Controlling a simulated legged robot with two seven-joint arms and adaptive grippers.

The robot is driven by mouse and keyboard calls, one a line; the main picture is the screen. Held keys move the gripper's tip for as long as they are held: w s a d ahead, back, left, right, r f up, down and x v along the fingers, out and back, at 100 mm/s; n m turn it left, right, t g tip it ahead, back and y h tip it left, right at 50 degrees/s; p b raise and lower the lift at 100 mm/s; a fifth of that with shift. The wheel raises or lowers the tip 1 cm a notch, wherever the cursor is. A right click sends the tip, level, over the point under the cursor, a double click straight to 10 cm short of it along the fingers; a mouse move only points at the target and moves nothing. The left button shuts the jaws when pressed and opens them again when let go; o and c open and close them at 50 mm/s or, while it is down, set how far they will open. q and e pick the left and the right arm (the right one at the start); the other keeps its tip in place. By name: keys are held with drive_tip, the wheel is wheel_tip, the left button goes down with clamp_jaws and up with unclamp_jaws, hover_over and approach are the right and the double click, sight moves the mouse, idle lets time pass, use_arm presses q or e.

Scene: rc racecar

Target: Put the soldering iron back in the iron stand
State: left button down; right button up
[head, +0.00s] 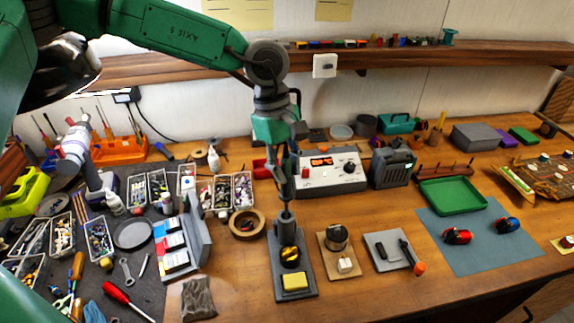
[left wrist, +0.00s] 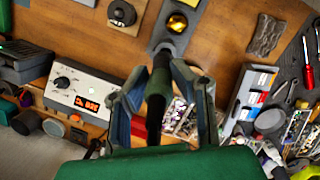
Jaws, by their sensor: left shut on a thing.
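My left gripper (head: 286,172) hangs fingers-down over the iron stand. It is shut on the soldering iron, whose dark handle shows between the fingers in the left wrist view (left wrist: 157,92). The iron stand (head: 292,283) is a dark grey base with a grey holder (head: 285,220) at its back, a brass ball of tip cleaner (head: 290,254) and a yellow sponge (head: 295,282). The iron points down in line with the holder. Its tip is hidden, and I cannot tell how far it is inside the holder. My right gripper is in neither view.
A soldering station (head: 331,171) with a red display stands behind the stand. A tape roll (head: 247,223) lies to the left, and a wooden block with a motor (head: 337,238) to the right. A rack (head: 181,245) stands farther left.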

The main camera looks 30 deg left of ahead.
sight(290, 195)
use_arm(q)
drive_tip(key=shift+f, duration=1.4)
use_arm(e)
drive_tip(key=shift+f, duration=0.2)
use_arm(q)
drive_tip(key=shift+b+x, duration=0.3)
drive_tip(key=shift+x, duration=0.45)
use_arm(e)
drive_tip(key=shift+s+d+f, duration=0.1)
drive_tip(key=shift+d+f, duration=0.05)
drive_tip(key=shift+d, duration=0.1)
use_arm(q)
drive_tip(key=shift+d+f, duration=0.15)
drive_tip(key=shift+f, duration=0.2)
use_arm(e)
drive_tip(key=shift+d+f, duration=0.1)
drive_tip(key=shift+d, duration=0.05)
use_arm(q)
drive_tip(key=c, duration=1.3)
unclamp_jaws()
